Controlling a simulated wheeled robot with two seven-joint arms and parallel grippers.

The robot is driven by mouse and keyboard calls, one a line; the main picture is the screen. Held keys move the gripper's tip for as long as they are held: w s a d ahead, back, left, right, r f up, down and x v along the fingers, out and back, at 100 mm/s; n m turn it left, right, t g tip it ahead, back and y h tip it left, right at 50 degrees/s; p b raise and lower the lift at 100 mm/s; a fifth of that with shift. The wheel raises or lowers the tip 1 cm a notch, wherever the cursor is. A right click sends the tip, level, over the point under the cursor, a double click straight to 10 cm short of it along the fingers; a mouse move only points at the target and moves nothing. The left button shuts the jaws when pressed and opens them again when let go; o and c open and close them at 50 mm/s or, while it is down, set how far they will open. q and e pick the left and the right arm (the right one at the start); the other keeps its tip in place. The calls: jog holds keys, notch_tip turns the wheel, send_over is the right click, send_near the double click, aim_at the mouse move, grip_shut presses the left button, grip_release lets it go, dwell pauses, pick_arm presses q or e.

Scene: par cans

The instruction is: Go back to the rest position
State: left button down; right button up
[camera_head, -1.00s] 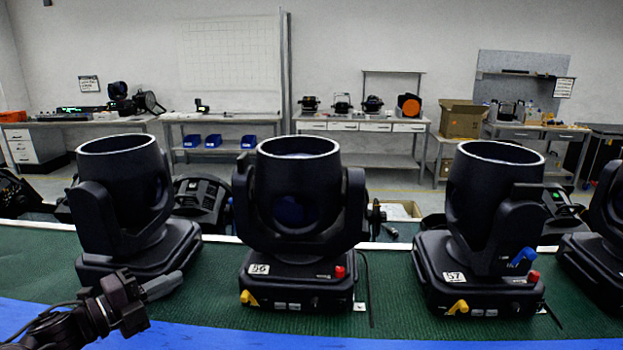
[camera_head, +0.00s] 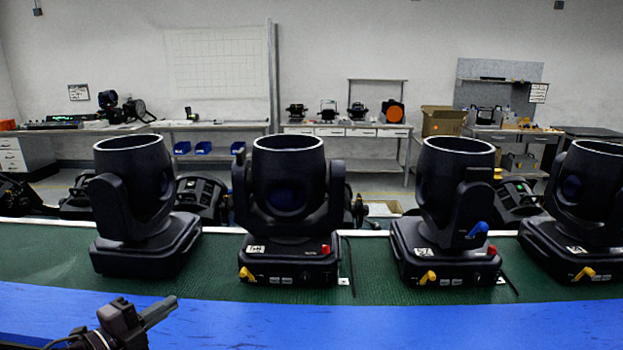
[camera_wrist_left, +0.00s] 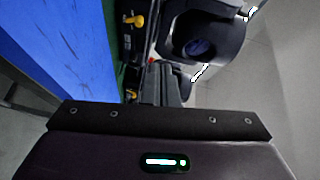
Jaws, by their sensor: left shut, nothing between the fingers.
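My left gripper (camera_head: 157,311) is at the lower left of the head view, over the blue front strip of the table. Its fingers are shut with nothing between them and point to the upper right. It is apart from the black par cans. In the left wrist view the shut fingers (camera_wrist_left: 160,85) show in front of the gripper body, with a par can (camera_wrist_left: 200,35) beyond them. My right gripper is not in view.
Several par cans stand in a row on the green mat (camera_head: 50,258), including a left one (camera_head: 138,200), a middle one (camera_head: 288,200) and a right one (camera_head: 452,205). The blue strip (camera_head: 400,325) in front is clear. Workbenches (camera_head: 350,130) stand along the back wall.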

pick_arm(q)
jog(key=s+d+f+n+g+y, duration=0.35)
jog(key=s+f+n+y, duration=0.45)
jog(key=f+n, duration=0.5)
jog(key=s+d+f+n+g, duration=0.2)
jog(key=s+n+g, duration=0.1)
jog(key=s, duration=0.3)
jog(key=s+d+f+n+g+y, duration=0.1)
jog(key=s+n+g, duration=0.1)
jog(key=s, duration=0.4)
jog(key=s+d+f+n+g, duration=0.2)
jog(key=s+n+g, duration=0.1)
jog(key=s, duration=0.3)
notch_tip(320, 180, down, 30)
jog(key=s+g, duration=0.1)
jog(key=s, duration=0.1)
jog(key=s+a+f, duration=0.1)
jog(key=s+f, duration=0.7)
jog(key=s, duration=0.1)
jog(key=s+a+f+g, duration=0.1)
jog(key=s+a+f, duration=0.1)
jog(key=s+f, duration=0.7)
jog(key=shift+s+a+f+m, duration=0.2)
jog(key=shift+s+a+m, duration=0.05)
jog(key=shift+s+m, duration=0.2)
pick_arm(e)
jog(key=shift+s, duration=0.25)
pick_arm(q)
jog(key=shift+g, duration=0.25)
